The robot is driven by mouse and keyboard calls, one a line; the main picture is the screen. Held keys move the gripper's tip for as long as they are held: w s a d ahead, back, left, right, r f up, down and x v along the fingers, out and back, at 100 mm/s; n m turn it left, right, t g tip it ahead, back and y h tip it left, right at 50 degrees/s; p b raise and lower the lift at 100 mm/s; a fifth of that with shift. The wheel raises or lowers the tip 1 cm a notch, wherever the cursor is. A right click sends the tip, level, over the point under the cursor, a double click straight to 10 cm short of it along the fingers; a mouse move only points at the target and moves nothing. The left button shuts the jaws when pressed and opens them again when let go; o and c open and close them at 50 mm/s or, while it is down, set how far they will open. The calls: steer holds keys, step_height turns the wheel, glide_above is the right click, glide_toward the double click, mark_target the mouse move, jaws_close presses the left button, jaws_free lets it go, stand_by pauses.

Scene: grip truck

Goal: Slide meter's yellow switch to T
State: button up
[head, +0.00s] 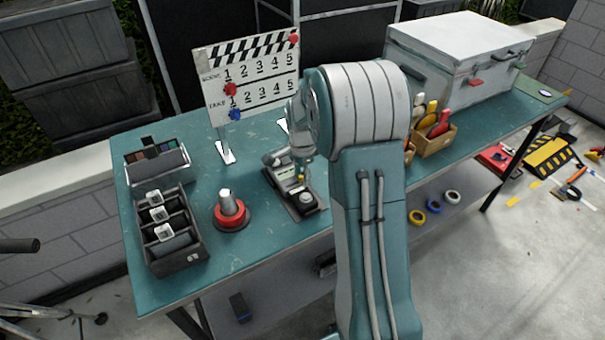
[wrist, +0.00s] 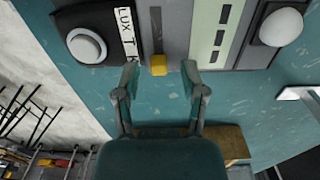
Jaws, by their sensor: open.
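The grey and black meter (head: 284,177) lies on the teal table, partly hidden by my arm in the head view. In the wrist view its yellow switch (wrist: 159,66) sits at the near end of a dark slot (wrist: 155,28). A white label strip (wrist: 127,32) beside the slot reads LUX, T, then one more letter that I cannot read surely. The switch is nearest that last letter, nearer to my gripper than T. My gripper (wrist: 160,72) is open, one finger on each side of the switch, with gaps visible. Contact with the meter cannot be told.
A red-based knob (head: 230,213) and a black divided tray (head: 178,252) stand left of the meter. The clapperboard (head: 248,80) stands behind it. A wooden tool box (head: 436,143) and white case (head: 460,65) are to the right.

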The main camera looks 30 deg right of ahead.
steer(key=shift+a, duration=0.6)
steer(key=shift+c, duration=0.6)
steer(key=c, duration=0.5)
steer(key=shift+d, duration=0.4)
jaws_close()
steer(key=shift+a, duration=1.05)
steer(key=o, duration=0.6)
jaws_free()
steer(key=shift+d, duration=0.1)
